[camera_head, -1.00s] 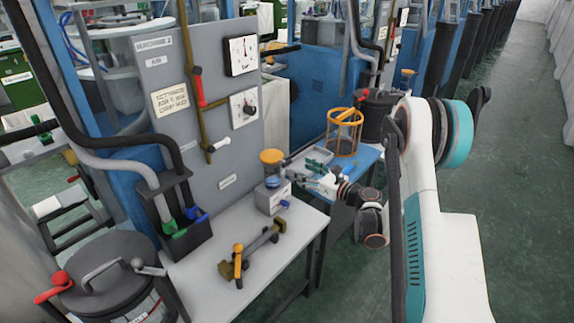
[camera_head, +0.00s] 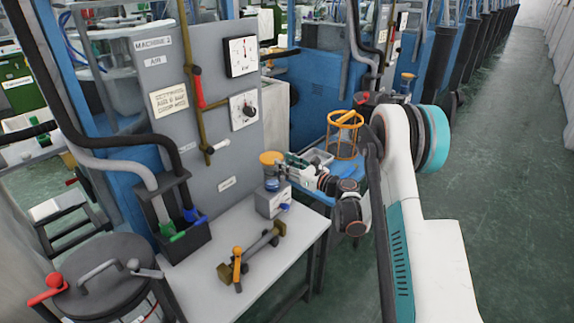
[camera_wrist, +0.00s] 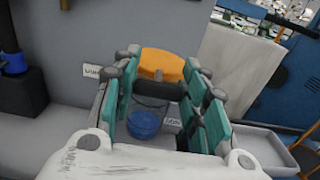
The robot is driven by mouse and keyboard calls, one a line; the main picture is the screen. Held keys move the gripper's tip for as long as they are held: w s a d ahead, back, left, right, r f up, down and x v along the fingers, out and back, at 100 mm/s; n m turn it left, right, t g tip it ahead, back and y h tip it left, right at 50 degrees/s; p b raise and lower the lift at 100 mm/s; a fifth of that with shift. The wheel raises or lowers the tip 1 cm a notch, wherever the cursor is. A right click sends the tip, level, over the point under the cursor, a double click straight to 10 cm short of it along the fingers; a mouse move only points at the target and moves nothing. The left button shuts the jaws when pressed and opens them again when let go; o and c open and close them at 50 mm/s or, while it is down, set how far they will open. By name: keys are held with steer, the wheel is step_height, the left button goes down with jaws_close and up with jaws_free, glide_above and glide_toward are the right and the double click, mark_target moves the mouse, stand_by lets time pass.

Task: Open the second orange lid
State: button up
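An orange lid (camera_head: 271,157) tops a small clear vessel with blue contents (camera_head: 272,182) on a grey box on the white table. The lid also shows in the wrist view (camera_wrist: 162,64), just beyond my fingertips, with the blue part (camera_wrist: 143,124) seen between the fingers. My gripper (camera_head: 288,162) is close to the right side of the lid. In the wrist view my gripper (camera_wrist: 163,82) has its fingers apart and nothing between them is held. I cannot tell whether a fingertip touches the lid. Another small orange-topped vessel (camera_head: 408,76) stands at the farther machine.
An orange wire basket (camera_head: 345,118) stands on the blue table to the right, beside a small tray (camera_head: 317,157). A brass fitting with an orange handle (camera_head: 238,262) lies on the white table (camera_head: 205,283). A grey panel (camera_head: 165,120) rises behind. The aisle at right is clear.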

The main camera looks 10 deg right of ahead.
jaws_close()
steer(key=shift+w+r+g+h+p, duration=0.1)
steer(key=shift+r+g+h+p, duration=0.4)
steer(key=shift+r+p, duration=0.5)
steer(key=r+g+h+p, duration=0.1)
steer(key=r+p, duration=0.1)
steer(key=w+a+r+g+h+p, duration=0.1)
steer(key=r+g+p, duration=0.1)
steer(key=w+a+r+g+h+p, duration=0.1)
steer(key=p, duration=0.2)
steer(key=shift+w+r+g, duration=0.2)
steer(key=shift+r+g, duration=0.2)
steer(key=w+a+r+g+h+p, duration=0.3)
steer(key=w+a+g+p, duration=0.2)
steer(key=w, duration=0.2)
steer(key=shift+r+h, duration=0.25)
steer(key=shift+h, duration=0.15)
steer(key=o, duration=0.9)
jaws_free()
steer(key=shift+f, duration=0.1)
